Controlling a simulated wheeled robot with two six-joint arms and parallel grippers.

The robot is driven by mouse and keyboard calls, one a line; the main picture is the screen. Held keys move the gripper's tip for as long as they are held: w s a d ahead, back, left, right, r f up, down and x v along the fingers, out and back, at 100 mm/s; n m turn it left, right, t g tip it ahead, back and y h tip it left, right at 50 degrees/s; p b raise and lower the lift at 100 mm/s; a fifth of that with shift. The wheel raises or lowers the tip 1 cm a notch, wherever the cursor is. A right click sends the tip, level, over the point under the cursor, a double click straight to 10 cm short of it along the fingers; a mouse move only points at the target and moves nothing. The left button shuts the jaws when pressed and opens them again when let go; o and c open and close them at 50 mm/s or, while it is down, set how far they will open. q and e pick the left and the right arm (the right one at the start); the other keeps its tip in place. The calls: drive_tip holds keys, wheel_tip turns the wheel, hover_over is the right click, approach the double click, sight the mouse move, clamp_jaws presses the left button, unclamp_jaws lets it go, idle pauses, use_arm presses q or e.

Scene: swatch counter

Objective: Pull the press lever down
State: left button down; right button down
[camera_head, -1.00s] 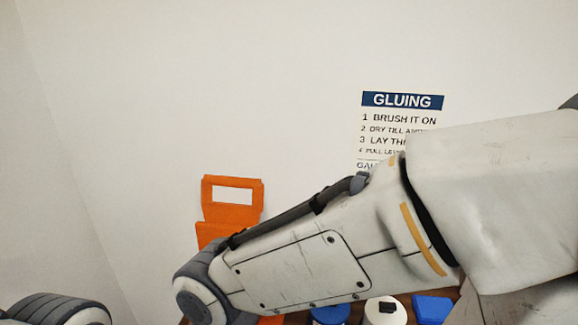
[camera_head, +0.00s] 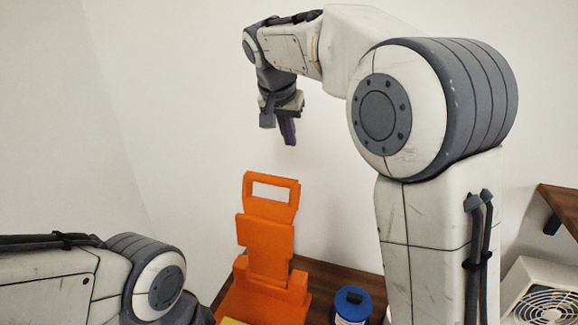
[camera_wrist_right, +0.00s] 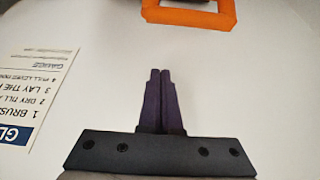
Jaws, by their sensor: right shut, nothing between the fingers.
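The orange press (camera_head: 266,250) stands on the brown counter. Its lever (camera_head: 270,195) is upright and ends in a loop handle with a rectangular opening. The handle also shows in the right wrist view (camera_wrist_right: 227,17), at the top right and cut by the frame edge. My right gripper (camera_head: 290,143) hangs above the lever and slightly to its right in the head view, apart from it. Its purple fingers are shut together with nothing between them, as the right wrist view shows (camera_wrist_right: 160,75). My left arm comes in at lower left; its gripper is out of view.
A blue-lidded pot (camera_head: 352,303) stands on the counter right of the press. A white fan unit (camera_head: 541,292) is at the lower right, below a brown shelf (camera_head: 560,207). A gluing instruction sign (camera_wrist_right: 38,100) is on the white wall. The space around the handle looks clear.

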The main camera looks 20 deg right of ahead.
wheel_tip(320, 180, down, 9)
drive_tip(key=p, duration=0.4)
idle(0.4)
